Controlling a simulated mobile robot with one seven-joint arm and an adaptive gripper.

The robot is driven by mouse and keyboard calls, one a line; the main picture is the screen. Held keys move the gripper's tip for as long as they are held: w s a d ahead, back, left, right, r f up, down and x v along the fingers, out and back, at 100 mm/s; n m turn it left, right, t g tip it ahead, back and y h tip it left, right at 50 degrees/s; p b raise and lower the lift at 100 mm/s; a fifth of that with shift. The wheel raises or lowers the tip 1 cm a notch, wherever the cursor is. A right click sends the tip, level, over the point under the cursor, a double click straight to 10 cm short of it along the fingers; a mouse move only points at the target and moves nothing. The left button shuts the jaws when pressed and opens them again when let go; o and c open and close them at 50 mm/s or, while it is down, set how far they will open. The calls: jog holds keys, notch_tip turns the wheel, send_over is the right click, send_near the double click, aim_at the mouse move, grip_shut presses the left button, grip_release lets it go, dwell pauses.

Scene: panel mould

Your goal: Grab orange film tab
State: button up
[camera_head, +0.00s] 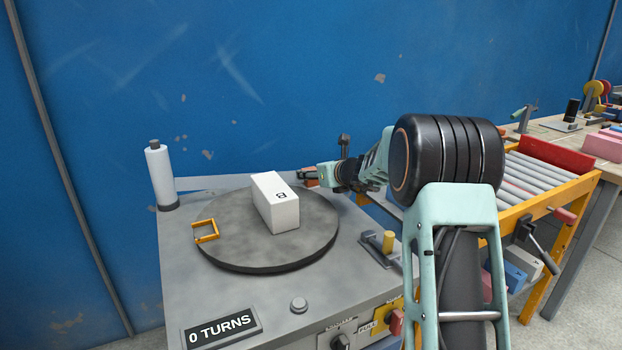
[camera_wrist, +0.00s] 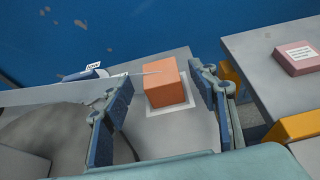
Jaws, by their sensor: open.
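The orange film tab (camera_wrist: 165,82) is a block-like piece in the middle of the wrist view, over a white-edged square on the grey machine top. A pale film strip (camera_wrist: 50,95) runs to it from the left. My gripper (camera_wrist: 163,86) is open, with one finger on each side of the tab in this view; both look apart from it. In the head view my gripper (camera_head: 310,176) is at the machine's back right edge, and the tab (camera_head: 312,183) is mostly hidden behind it.
A white box (camera_head: 277,203) stands on the round dark turntable (camera_head: 235,250), beside a yellow-orange bracket (camera_head: 206,231). A film roll (camera_head: 160,175) stands at the left. A roller conveyor (camera_head: 530,185) is at the right. The blue wall (camera_head: 250,80) is close behind.

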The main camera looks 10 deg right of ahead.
jog(key=shift+x, duration=1.6)
jog(key=c, duration=1.2)
jog(key=shift+c, duration=0.4)
jog(key=shift+r, duration=0.15)
